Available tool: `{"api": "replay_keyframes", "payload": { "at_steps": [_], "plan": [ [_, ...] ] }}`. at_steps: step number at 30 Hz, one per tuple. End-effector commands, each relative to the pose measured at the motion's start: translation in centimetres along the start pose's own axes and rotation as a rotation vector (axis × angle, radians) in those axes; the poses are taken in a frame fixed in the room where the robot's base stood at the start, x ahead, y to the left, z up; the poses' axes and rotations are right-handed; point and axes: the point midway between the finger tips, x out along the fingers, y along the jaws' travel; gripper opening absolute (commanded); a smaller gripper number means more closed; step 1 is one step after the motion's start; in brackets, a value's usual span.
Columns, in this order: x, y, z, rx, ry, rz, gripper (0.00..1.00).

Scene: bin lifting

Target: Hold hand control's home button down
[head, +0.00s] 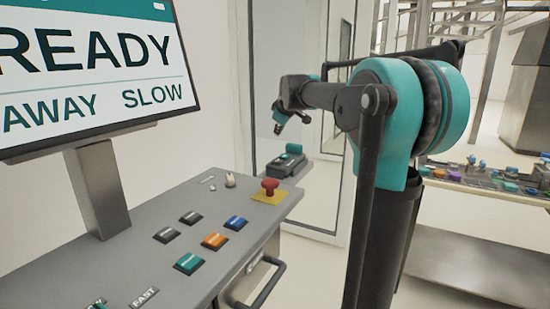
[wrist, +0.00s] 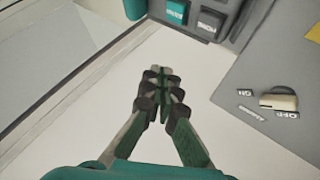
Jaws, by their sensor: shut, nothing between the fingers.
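The hand control (head: 285,166) is a dark box at the far right end of the console, with a teal part on top. In the wrist view the hand control (wrist: 239,28) shows at the top edge, partly cut off. It has a teal key (wrist: 175,11) and a dark key (wrist: 210,22); their lettering is too small to read surely, so I cannot tell which is the home button. My gripper (head: 278,129) is shut and empty, pointing down above and slightly left of the hand control in the head view. In the wrist view my gripper (wrist: 160,72) appears below the keys, apart from them.
The console (head: 130,255) carries several coloured buttons, a red emergency stop (head: 270,186) and a selector switch (head: 230,181). A screen (head: 90,65) reading READY stands left. A glass-panelled frame (head: 345,195) is behind my arm. A cluttered table (head: 490,185) stands right.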

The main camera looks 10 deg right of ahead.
Motion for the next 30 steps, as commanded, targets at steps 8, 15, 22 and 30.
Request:
{"api": "replay_keyframes", "payload": {
  "at_steps": [8,15,22,30],
  "plan": [
    [0.0,0.0,0.0,0.0,0.0,0.0,0.0],
    [0.4,-0.3,0.3,0.0,0.0,0.0,0.0],
    [2.1,-1.5,1.5,0.001,0.0,0.0,0.0],
    [4.6,-3.3,3.3,0.001,0.0,0.0,0.0]
  ]
}}
